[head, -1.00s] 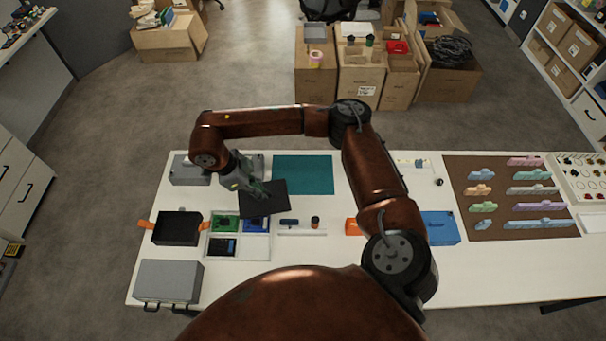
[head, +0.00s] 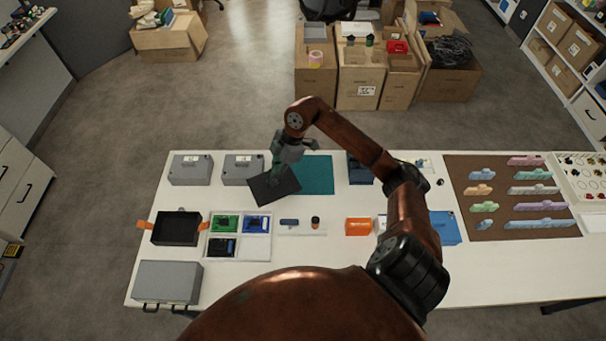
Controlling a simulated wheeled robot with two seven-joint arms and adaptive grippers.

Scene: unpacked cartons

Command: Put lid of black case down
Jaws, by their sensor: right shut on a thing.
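The black lid (head: 274,190) is a flat dark square plate, held tilted by my right gripper (head: 277,176). The gripper is shut on it near its upper part. The lid overlaps the left part of the teal mat (head: 315,174) in the head view; I cannot tell whether it touches the mat or table. The black case (head: 176,228) stands open on the table to the left, with orange latches at its sides. My left gripper is not in the frame.
Grey boxes (head: 190,168) stand at the table's back left and another (head: 168,281) at the front left. A white tray (head: 239,258) holds green, blue and black items. An orange block (head: 358,227) and a brown board (head: 470,227) with coloured pieces lie to the right.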

